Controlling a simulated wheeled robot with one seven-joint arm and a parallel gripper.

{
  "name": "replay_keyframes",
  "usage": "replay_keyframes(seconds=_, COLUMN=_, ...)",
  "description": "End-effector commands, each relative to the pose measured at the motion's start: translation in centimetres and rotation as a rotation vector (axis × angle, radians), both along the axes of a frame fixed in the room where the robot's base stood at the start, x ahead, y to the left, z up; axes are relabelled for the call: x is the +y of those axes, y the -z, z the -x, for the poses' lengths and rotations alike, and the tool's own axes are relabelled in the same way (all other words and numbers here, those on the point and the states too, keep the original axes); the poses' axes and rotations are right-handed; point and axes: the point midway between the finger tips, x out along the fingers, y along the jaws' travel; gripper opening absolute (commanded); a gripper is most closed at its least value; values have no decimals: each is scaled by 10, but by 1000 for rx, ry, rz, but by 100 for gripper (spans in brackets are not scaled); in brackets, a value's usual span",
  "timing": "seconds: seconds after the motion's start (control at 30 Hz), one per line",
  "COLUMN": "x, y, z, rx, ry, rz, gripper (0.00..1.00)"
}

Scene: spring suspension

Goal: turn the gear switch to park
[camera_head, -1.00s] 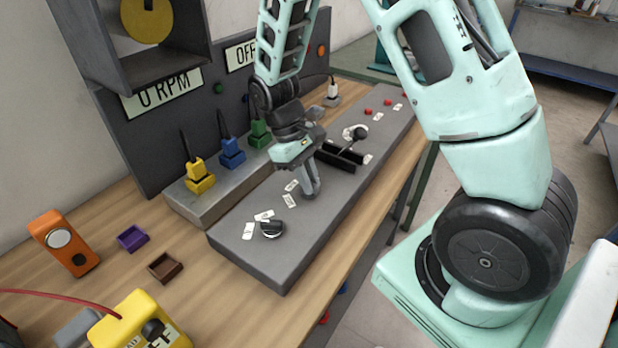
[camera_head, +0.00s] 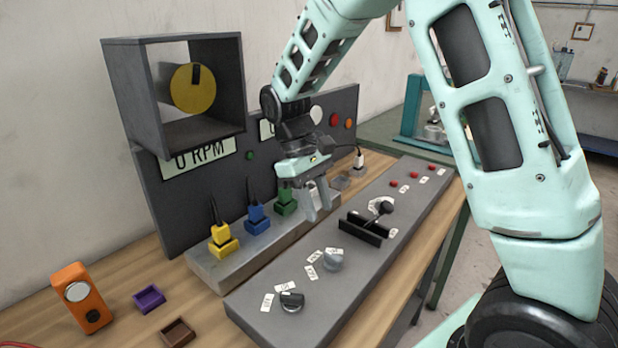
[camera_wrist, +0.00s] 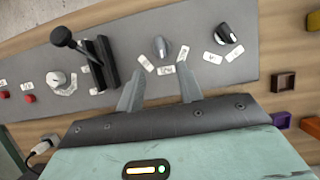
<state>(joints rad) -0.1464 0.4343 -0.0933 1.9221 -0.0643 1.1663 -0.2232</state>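A grey rotary knob (camera_head: 333,260) with several small white labels beside it sits on the dark panel; it also shows in the wrist view (camera_wrist: 160,47). A black rotary knob (camera_head: 291,300) with two labels sits nearer the panel's front end, and to the right in the wrist view (camera_wrist: 227,35). The label text is too small to read, so I cannot tell by name which is the gear switch. My gripper (camera_head: 318,215) is open and empty, above and apart from the panel. In the wrist view its fingertips (camera_wrist: 159,76) are spread, with the grey knob beyond them.
A black lever (camera_head: 385,208) in a slotted block (camera_head: 364,229) stands farther along the panel. Red buttons (camera_head: 394,183) lie beyond. Yellow (camera_head: 222,240), blue (camera_head: 257,219) and green (camera_head: 286,200) plugs stand behind. Small trays (camera_head: 149,298) and an orange device (camera_head: 80,297) are left.

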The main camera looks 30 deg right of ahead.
Motion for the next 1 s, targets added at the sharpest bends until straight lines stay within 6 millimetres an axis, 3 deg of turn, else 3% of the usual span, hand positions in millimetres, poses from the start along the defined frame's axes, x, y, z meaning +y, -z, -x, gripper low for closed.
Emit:
replay_keyframes(seconds=0.1, x=3, y=-23, z=-10, rx=-4, ry=0, rz=0, gripper=36)
replay_keyframes(seconds=0.33, x=7, y=-50, z=-20, rx=-2, ry=0, rz=-1, gripper=36)
replay_keyframes(seconds=1.0, x=7, y=-56, z=-22, rx=0, ry=0, rz=0, gripper=36)
